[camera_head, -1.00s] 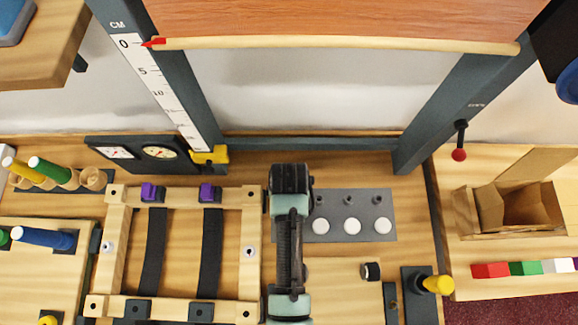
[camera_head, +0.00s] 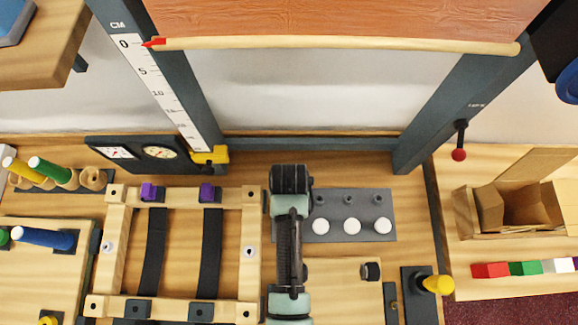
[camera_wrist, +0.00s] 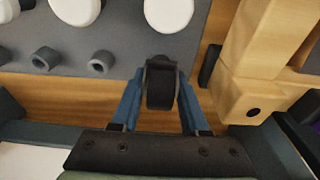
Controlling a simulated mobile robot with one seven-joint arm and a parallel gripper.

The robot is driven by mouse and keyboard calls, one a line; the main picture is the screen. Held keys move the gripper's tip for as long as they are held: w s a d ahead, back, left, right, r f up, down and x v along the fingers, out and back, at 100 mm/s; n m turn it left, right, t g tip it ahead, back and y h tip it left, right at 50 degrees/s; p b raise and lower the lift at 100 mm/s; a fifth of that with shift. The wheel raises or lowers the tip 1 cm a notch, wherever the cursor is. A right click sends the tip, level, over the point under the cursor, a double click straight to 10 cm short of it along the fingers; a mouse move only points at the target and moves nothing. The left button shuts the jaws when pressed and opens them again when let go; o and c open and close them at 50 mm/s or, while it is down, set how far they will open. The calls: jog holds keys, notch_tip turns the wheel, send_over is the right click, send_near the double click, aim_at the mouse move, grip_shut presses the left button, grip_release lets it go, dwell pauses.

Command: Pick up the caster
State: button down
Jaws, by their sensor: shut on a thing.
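The caster (camera_wrist: 160,82) is a small black wheel in a dark mount, seen in the middle of the wrist view. My gripper (camera_wrist: 160,95) is shut on it, with one blue finger on each side. It is beside a grey plate (camera_wrist: 115,42) and over the bare wooden counter. I cannot tell whether the caster still touches the counter. In the head view my arm hides the gripper and the caster.
The grey plate carries white discs (camera_head: 351,227) and short grey pegs. A wooden frame (camera_head: 251,226) with black straps lies left of my arm. A small black cylinder (camera_head: 371,271) and a yellow knob (camera_head: 437,284) are on the right.

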jog(key=shift+r, duration=0.1)
notch_tip(320, 180, up, 10)
jog(key=shift+f+b, duration=0.1)
jog(key=shift+b, duration=0.25)
